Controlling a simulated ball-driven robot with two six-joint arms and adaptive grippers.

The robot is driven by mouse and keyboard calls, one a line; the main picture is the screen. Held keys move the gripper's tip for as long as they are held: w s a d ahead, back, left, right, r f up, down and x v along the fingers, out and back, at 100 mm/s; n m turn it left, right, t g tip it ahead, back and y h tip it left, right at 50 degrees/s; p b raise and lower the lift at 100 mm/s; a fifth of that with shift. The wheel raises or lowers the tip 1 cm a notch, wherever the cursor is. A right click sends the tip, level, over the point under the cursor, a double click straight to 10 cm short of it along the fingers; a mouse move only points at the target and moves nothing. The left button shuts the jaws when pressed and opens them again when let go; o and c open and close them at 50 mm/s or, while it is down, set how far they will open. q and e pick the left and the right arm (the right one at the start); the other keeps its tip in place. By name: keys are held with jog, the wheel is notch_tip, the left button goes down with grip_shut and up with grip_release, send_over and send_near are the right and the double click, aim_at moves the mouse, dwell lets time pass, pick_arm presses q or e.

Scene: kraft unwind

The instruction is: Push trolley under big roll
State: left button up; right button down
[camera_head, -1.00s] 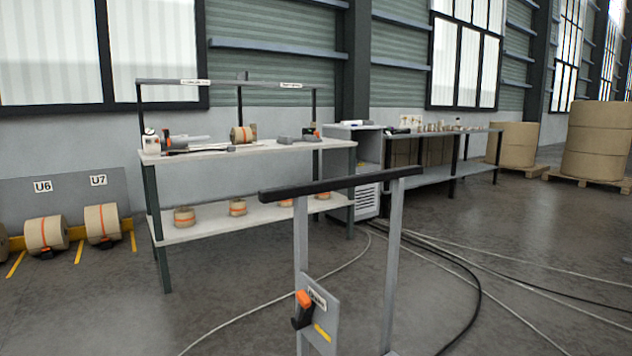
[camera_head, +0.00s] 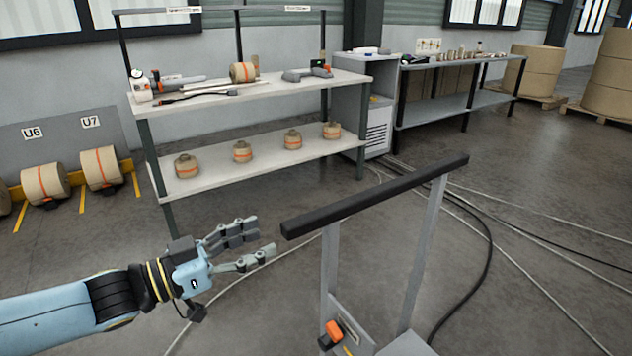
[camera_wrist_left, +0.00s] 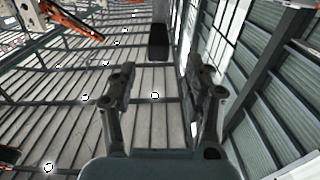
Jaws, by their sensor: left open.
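The trolley shows in the head view by its black handle bar (camera_head: 375,193) on two grey posts, with a small grey panel carrying an orange and black device (camera_head: 331,335) low on the left post. Part of its flat grey deck (camera_head: 407,344) shows at the bottom edge. My left gripper (camera_head: 258,242) is open and empty, just left of the bar's near end and apart from it. In the left wrist view the open fingers (camera_wrist_left: 160,90) flank the dark end of the bar (camera_wrist_left: 158,42) beyond them. The big roll cannot be made out for certain. My right gripper is not in view.
A two-level workbench (camera_head: 265,165) with small rolls and tools stands behind. Orange-banded rolls (camera_head: 100,167) lie by signs U6 and U7 at the left. Large brown rolls (camera_head: 533,72) stand on pallets at the far right. Cables (camera_head: 480,225) cross the floor right of the trolley.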

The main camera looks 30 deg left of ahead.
aim_at(306, 217)
pick_arm(q)
jog(key=x, duration=0.6)
jog(key=r+p+x, duration=0.1)
jog(key=x, duration=0.2)
jog(key=shift+d, duration=0.15)
jog(key=shift+w+d+f, duration=0.1)
jog(key=shift+w+d, duration=0.1)
jog(key=shift+w, duration=0.3)
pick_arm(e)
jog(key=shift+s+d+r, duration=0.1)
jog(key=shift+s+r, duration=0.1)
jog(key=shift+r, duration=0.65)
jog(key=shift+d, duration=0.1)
pick_arm(q)
grip_shut()
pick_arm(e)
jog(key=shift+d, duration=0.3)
